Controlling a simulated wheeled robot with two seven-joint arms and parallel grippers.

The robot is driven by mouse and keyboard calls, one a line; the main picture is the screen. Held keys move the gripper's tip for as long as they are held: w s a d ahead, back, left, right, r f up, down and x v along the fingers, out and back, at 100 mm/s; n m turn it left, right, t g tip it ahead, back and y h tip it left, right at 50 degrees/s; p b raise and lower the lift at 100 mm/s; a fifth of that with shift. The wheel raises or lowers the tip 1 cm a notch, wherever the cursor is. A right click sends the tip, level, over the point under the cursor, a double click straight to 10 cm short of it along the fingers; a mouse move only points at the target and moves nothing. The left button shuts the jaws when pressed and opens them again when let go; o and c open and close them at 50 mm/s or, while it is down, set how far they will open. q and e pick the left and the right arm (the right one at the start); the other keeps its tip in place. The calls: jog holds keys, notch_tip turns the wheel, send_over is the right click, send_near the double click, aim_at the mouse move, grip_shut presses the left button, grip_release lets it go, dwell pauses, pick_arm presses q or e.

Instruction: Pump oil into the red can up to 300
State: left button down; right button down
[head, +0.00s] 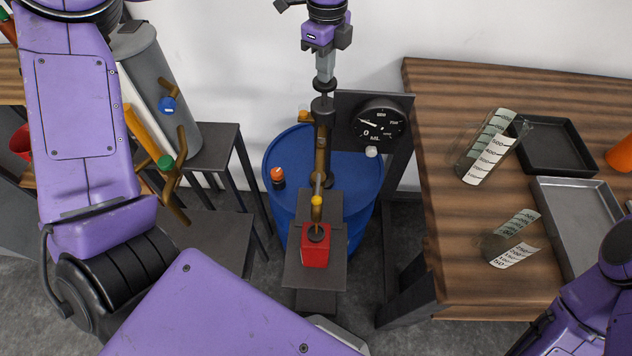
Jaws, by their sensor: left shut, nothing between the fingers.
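The red can (316,252) stands upright on a small grey shelf (300,275) in front of the blue drum (350,205). The pump (322,115) rises from the drum, and its brassy spout (317,205) comes down over the can's dark top. I cannot see the oil inside the can. A round black gauge (378,123) sits right of the pump, its white needle pointing left; its fine marks are too small to read surely. My left gripper (324,78) is shut and empty, pointing down just above the pump's dark top. My right gripper is out of view.
A wooden table (460,250) at the right bears two glass measuring vessels (488,150) (510,240), a dark tray (545,165) and a grey tray (550,210). An orange capped item (278,177) is on the drum. Grey stands (212,145) and a cylinder (150,70) are left.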

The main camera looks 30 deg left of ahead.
pick_arm(q)
jog(key=shift+f+b, duration=1.35)
jog(key=shift+f, duration=0.3)
notch_tip(320, 180, up, 9)
jog(key=p, duration=0.6)
notch_tip(320, 180, up, 10)
jog(key=shift+r, duration=0.2)
dwell(0.4)
